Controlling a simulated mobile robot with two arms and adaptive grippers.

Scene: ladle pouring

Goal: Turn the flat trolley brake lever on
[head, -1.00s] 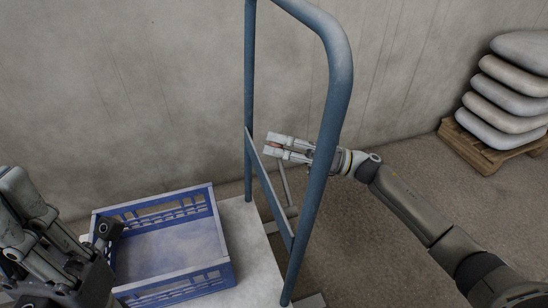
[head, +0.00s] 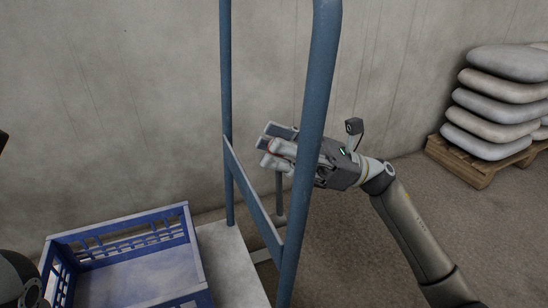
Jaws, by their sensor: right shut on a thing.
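The flat trolley (head: 228,262) has a pale deck and a tall blue tube handle frame (head: 310,120). The brake lever (head: 280,198) is a thin grey rod rising behind the frame's slanted blue crossbar. Its upper end is between the fingers of my right gripper (head: 278,148), where a bit of red shows. The right gripper is shut on the lever, and the right frame post partly hides it. Only dark parts of my left arm or gripper (head: 18,280) show at the left edge. Its fingers cannot be made out.
A blue crate (head: 192,255) stands on the deck at the lower left. A pallet (head: 480,170) with a stack of grey sacks (head: 495,98) is at the right by the wall. Open floor lies between pallet and trolley. The frame posts stand close to my right gripper.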

